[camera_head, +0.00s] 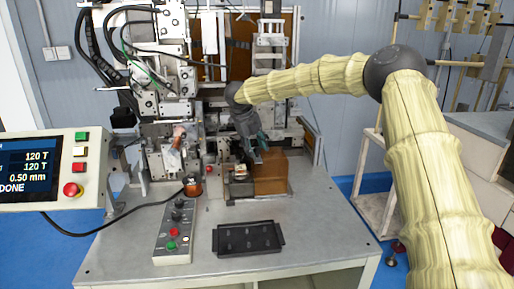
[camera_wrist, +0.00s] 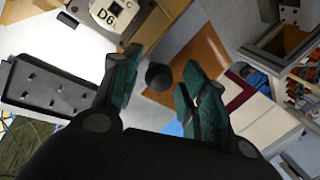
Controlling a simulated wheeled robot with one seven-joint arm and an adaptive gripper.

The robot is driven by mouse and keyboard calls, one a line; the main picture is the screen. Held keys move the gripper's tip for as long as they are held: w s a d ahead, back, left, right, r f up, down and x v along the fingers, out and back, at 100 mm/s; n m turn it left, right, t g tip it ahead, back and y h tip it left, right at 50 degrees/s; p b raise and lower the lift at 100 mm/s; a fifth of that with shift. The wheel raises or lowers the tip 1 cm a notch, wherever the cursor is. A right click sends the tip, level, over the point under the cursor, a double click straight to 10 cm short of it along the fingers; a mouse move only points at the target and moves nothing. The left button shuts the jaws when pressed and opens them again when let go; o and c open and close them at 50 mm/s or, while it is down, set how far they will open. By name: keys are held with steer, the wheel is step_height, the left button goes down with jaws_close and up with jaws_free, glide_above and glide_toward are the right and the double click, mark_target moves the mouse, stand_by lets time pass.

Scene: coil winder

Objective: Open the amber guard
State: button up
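The amber guard (camera_head: 272,173) is a brown, see-through box-like cover on the right part of the machine's table, in the head view. In the wrist view an amber panel (camera_wrist: 200,52) shows beyond the fingertips. A dark round knob (camera_wrist: 159,77) appears between the fingers in the wrist view; whether it belongs to the guard I cannot tell. My gripper (camera_head: 257,155) is just above and left of the guard. Its teal fingers (camera_wrist: 157,70) are apart, with visible gaps beside the knob. The guard's hinge and handle are hidden or too small to see.
A coil part (camera_head: 240,175) sits left of the guard. The winder's metal column (camera_head: 170,80) stands at left. A button box (camera_head: 175,230), a black tray (camera_head: 248,238) and a display panel (camera_head: 50,170) lie nearer. The table's front right is clear.

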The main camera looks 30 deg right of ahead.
steer(key=shift+w+d+f, duration=0.1)
steer(key=shift+s+r, duration=0.3)
steer(key=shift+r, duration=0.05)
steer(key=v, duration=1.1)
steer(key=shift+r, duration=0.25)
steer(key=shift+w, duration=0.15)
